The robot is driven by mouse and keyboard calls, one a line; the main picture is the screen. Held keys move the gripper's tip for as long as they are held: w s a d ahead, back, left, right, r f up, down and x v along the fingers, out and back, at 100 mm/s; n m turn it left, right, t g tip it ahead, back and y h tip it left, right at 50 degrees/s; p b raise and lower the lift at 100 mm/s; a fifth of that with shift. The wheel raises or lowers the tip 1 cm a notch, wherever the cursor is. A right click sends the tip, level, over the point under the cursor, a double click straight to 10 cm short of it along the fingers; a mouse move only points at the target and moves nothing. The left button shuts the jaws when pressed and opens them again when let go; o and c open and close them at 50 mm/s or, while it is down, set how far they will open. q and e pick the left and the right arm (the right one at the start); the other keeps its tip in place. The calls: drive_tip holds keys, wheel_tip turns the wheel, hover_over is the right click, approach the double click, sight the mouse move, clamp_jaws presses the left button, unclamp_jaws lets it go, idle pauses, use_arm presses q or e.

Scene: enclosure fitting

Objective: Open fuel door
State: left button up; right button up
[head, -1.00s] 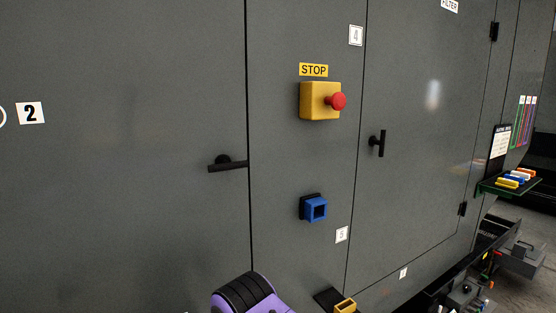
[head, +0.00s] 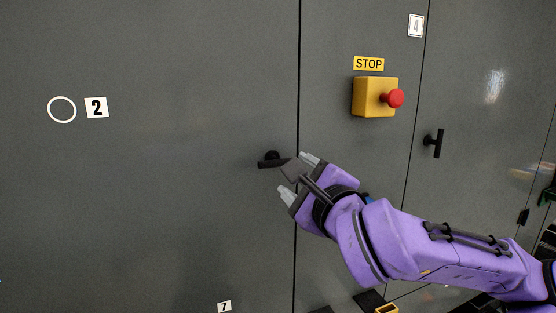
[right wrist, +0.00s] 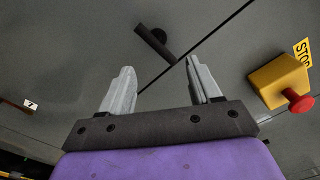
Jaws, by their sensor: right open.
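A large grey door panel (head: 150,200) marked 2 fills the left of the head view. Its black lever handle (head: 270,160) lies roughly horizontal at its right edge, beside a dark vertical seam. My right gripper (head: 297,175) is open and empty, its fingers pointing at the handle. In the right wrist view the handle (right wrist: 155,40) shows just beyond and between the fingertips of the gripper (right wrist: 160,66). The handle's right end is partly hidden by the gripper in the head view. No label reading fuel is visible. My left gripper is out of view.
A yellow stop box (head: 374,97) with a red button (head: 396,98) projects right of the seam, above my right arm. Another door with an upright black handle (head: 437,143) is farther right. A yellow-framed socket (head: 387,309) sits low. The panel's left is clear.

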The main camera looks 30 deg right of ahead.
sight(280, 163)
drive_tip(key=p+x, duration=0.8)
drive_tip(key=x, duration=0.1)
drive_tip(key=shift+w+a, duration=0.1)
drive_tip(key=shift+w, duration=0.3)
drive_tip(key=shift+w+f, duration=0.15)
drive_tip(key=shift+w, duration=0.25)
drive_tip(key=shift+s, duration=0.15)
